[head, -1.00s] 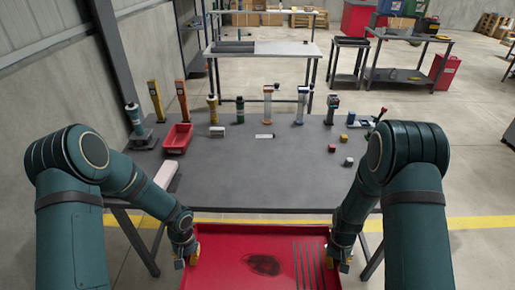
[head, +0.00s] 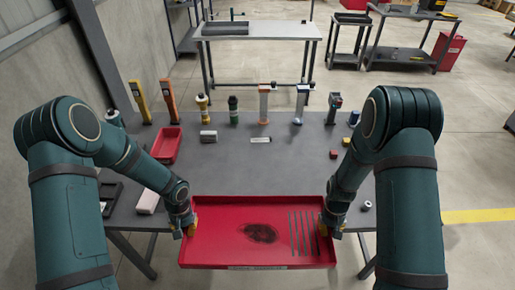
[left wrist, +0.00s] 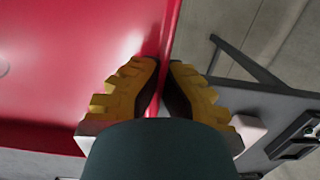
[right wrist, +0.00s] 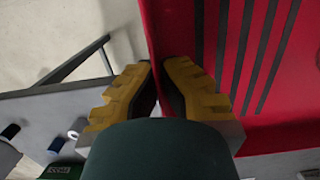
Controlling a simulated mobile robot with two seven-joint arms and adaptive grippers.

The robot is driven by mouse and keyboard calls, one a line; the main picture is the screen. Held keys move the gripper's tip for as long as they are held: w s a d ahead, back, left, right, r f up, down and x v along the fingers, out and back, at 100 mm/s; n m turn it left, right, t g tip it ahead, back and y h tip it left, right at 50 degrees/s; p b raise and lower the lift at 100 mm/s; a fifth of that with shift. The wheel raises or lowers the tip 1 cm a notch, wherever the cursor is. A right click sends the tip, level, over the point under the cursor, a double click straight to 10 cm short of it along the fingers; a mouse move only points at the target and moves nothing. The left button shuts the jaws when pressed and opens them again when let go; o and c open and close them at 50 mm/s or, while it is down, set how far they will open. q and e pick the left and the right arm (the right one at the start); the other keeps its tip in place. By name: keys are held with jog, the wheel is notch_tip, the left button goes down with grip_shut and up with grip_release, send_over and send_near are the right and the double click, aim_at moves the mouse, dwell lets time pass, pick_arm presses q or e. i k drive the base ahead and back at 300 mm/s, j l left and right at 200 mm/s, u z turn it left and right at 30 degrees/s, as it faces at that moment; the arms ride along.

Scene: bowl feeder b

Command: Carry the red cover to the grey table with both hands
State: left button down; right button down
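The red cover (head: 215,240) is a shallow red tray shape with a dark smudge and several dark slots at its right. It is held level at the near edge of the grey table (head: 240,175), its far part overlapping the tabletop in the head view. My left gripper (head: 187,230) is shut on its left rim; the yellow fingers (left wrist: 162,95) pinch the red wall in the left wrist view. My right gripper (head: 330,228) is shut on its right rim; its fingers (right wrist: 160,95) pinch the wall in the right wrist view. I cannot tell whether the cover touches the table.
A red bin (head: 166,146) stands at the table's left. Several bottles and tools line the far edge, with a small white block (head: 260,140) before them. Small cubes (head: 334,154) lie at the right. The table's middle is clear. A light workbench (head: 262,32) stands behind.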

aim_at(258, 178)
jog(key=i, duration=0.9)
